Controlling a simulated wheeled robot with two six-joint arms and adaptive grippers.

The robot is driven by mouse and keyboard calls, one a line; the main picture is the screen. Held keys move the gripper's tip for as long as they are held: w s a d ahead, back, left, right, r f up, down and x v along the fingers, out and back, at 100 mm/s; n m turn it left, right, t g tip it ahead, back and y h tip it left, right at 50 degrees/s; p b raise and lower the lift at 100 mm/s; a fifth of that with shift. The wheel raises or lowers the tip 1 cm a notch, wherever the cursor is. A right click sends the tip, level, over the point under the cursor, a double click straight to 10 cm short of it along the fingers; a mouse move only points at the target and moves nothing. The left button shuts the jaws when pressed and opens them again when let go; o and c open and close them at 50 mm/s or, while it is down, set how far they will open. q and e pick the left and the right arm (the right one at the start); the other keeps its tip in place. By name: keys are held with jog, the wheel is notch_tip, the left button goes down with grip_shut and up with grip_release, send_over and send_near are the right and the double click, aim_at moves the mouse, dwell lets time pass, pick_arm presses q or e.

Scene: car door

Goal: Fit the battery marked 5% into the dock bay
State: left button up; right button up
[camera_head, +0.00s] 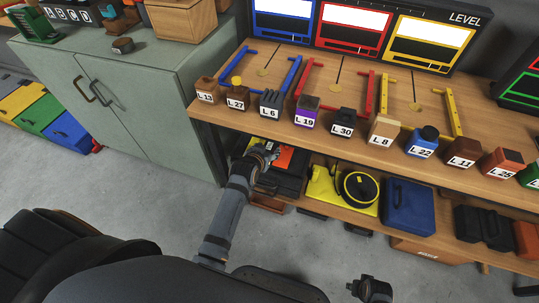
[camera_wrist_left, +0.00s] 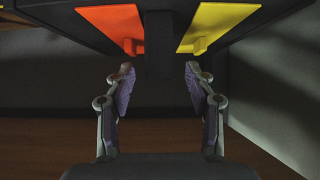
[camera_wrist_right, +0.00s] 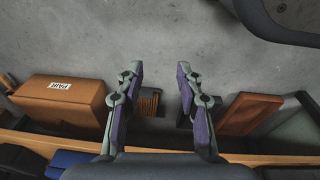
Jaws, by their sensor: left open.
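No 5% mark can be read in any view, so I cannot tell which thing is the battery. A dark unit with an orange panel (camera_head: 286,155) sits on the lower shelf; I cannot tell whether it is the dock. My left gripper (camera_head: 268,156) is just in front of it, and partly covers it. In the left wrist view my left gripper (camera_wrist_left: 159,82) is open, its fingers on either side of a dark upright bar below an orange panel (camera_wrist_left: 112,28) and a yellow panel (camera_wrist_left: 219,26). My right gripper (camera_wrist_right: 160,78) is open and empty above the floor.
Several small L-numbered blocks (camera_head: 307,115) line the workbench (camera_head: 277,81) edge above my left gripper. A yellow reel case (camera_head: 325,188) and a blue case (camera_head: 408,208) stand on the lower shelf. A green cabinet (camera_head: 135,90) is at left.

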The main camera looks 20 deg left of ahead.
pick_arm(q)
jog(key=b+x, duration=0.2)
jog(key=b, duration=0.1)
jog(key=shift+w+f, duration=0.1)
jog(key=shift+w, duration=0.1)
grip_shut()
pick_arm(e)
notch_tip(320, 180, up, 10)
jog(key=w+a, duration=0.2)
jog(key=shift+w+a+y, duration=0.3)
